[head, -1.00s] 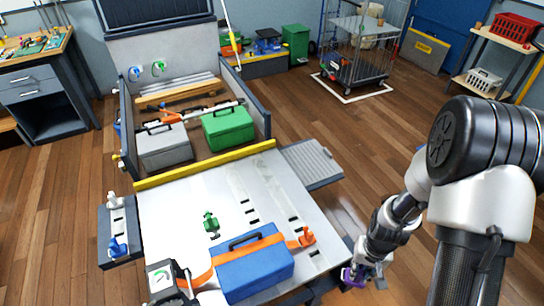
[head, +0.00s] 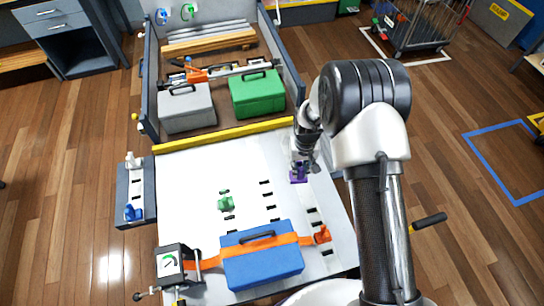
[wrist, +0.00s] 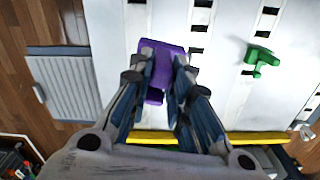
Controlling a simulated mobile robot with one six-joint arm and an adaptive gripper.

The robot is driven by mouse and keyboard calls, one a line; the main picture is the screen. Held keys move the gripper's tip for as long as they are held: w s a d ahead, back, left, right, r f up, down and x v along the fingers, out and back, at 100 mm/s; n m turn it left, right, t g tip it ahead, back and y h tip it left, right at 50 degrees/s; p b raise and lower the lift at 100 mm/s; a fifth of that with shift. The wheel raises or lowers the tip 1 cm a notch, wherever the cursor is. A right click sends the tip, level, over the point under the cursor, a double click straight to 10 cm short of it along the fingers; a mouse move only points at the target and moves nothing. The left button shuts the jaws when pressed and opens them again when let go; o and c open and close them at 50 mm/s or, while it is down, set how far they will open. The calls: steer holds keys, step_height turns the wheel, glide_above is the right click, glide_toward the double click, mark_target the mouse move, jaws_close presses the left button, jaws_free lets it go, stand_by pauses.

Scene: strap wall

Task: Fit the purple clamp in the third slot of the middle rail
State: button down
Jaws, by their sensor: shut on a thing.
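My gripper (head: 301,166) is shut on the purple clamp (head: 298,177) near the far right part of the white panel (head: 195,175). In the wrist view the clamp (wrist: 162,58) sits between my gripper's fingertips (wrist: 158,82), its wide end pointing away from me. I cannot tell how high it is above the panel. The middle rail shows as a row of dark slots (head: 268,194) to the clamp's left, with no clamp visible in them. A green clamp (head: 226,204) stands on the left row and also shows in the wrist view (wrist: 260,58).
A blue case (head: 262,268) lies under an orange strap (head: 215,262) at the near end, with an orange clamp (head: 322,235) on the right row. A yellow bar (head: 225,135) edges the far side. Green (head: 257,95) and grey (head: 187,110) cases stand beyond it.

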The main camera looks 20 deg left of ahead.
steer(key=s+a+n+p, duration=0.1)
steer(key=s+a+n, duration=0.15)
steer(key=a, duration=0.75)
step_height(320, 180, down, 16)
steer(key=a+b, duration=0.1)
steer(key=b, duration=0.8)
steer(key=shift+f, duration=0.15)
steer(key=shift+s+f+b, duration=0.1)
steer(key=shift+f+b, duration=0.75)
steer(key=shift+b, duration=0.65)
stand_by(0.8)
steer(key=shift+f, duration=0.55)
steer(key=c, duration=1.4)
jaws_free()
step_height(320, 180, up, 12)
